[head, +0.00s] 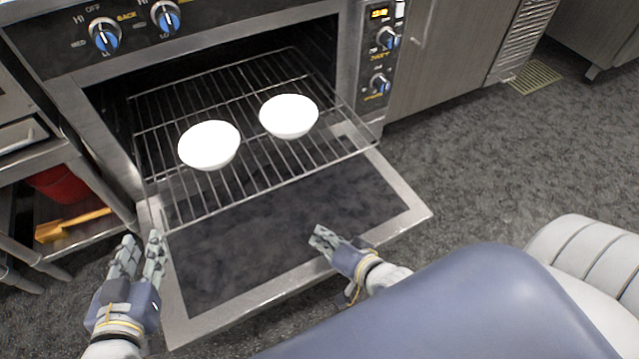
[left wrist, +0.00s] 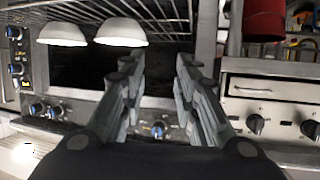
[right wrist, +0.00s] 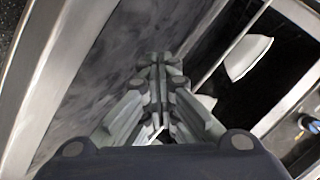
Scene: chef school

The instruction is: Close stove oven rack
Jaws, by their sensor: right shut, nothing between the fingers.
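The oven rack (head: 252,160) is a wire shelf pulled part way out of the stove oven (head: 230,60), above the oven door (head: 290,232), which is folded down open. Two white bowls, one on the left (head: 209,145) and one on the right (head: 289,117), stand on the rack. My left gripper (head: 143,245) is open and empty, beside the door's left edge near the rack's front left corner. The bowls and rack appear upside down in the left wrist view (left wrist: 155,75). My right gripper (head: 322,238) is shut and empty over the door's front part, apart from the rack.
A lower shelf with a red pot (head: 55,183) and a yellow-orange object (head: 70,225) stands left of the oven. Control knobs (head: 105,36) line the stove front. Grey cabinets (head: 440,60) stand to the right. The floor (head: 480,150) right of the door is clear.

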